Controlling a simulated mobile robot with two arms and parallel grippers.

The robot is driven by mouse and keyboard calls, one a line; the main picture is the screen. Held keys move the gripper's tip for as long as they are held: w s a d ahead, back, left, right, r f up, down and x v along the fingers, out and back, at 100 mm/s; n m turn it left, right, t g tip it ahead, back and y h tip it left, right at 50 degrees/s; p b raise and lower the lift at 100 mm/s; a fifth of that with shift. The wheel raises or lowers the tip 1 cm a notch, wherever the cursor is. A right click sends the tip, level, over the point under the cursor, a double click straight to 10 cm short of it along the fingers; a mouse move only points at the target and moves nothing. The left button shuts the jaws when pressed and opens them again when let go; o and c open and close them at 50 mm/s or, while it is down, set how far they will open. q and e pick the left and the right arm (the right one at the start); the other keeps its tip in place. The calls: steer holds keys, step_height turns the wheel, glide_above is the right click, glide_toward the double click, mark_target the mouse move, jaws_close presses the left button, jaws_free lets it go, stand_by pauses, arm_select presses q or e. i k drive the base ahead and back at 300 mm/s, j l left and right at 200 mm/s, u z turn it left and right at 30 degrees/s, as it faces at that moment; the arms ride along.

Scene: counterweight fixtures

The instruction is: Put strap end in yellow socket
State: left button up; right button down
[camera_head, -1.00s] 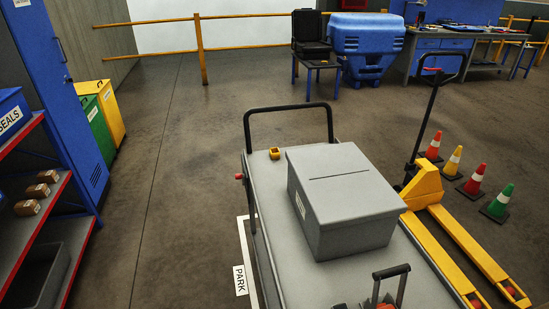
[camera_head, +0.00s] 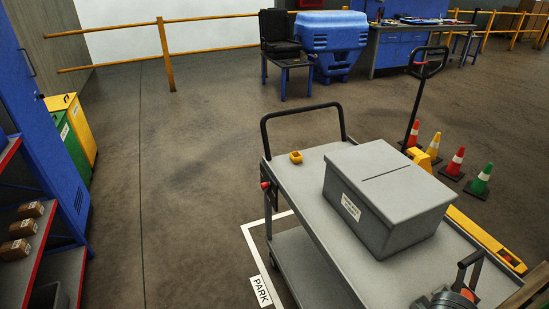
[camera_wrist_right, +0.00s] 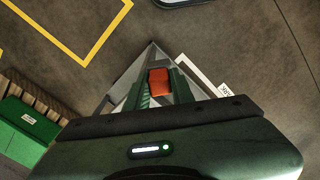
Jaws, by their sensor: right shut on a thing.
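The yellow socket (camera_head: 296,157) is a small yellow block on the top deck of a grey cart (camera_head: 308,172), near its black push handle. A small orange-red piece (camera_wrist_right: 160,82), which looks like the strap end, sits between the fingertips of my right gripper (camera_wrist_right: 160,88) in the right wrist view. That gripper is shut on it, above the floor. Any strap behind the piece is not visible. The right gripper does not show in the head view, so its distance from the socket cannot be told. My left gripper is in neither view.
A grey slotted box (camera_head: 388,200) stands on the cart beside the socket. A black-handled device (camera_head: 455,296) is at the cart's near end. A yellow pallet jack (camera_head: 485,238) and several cones (camera_head: 455,162) are behind. Shelves (camera_head: 28,250) stand left; floor between is open.

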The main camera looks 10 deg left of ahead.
mark_target(296, 160)
steer(key=i+j, duration=0.2)
steer(key=j, duration=0.15)
steer(key=i+j, duration=0.15)
steer(key=j, duration=0.2)
steer(key=i+j, duration=0.2)
steer(key=j, duration=0.15)
steer(key=i+j, duration=0.35)
steer(key=j, duration=0.3)
steer(key=i+j, duration=0.15)
steer(key=i, duration=0.25)
steer(key=i+j, duration=0.15)
steer(key=i, duration=0.25)
steer(key=i+l, duration=0.4)
steer(key=z, duration=0.05)
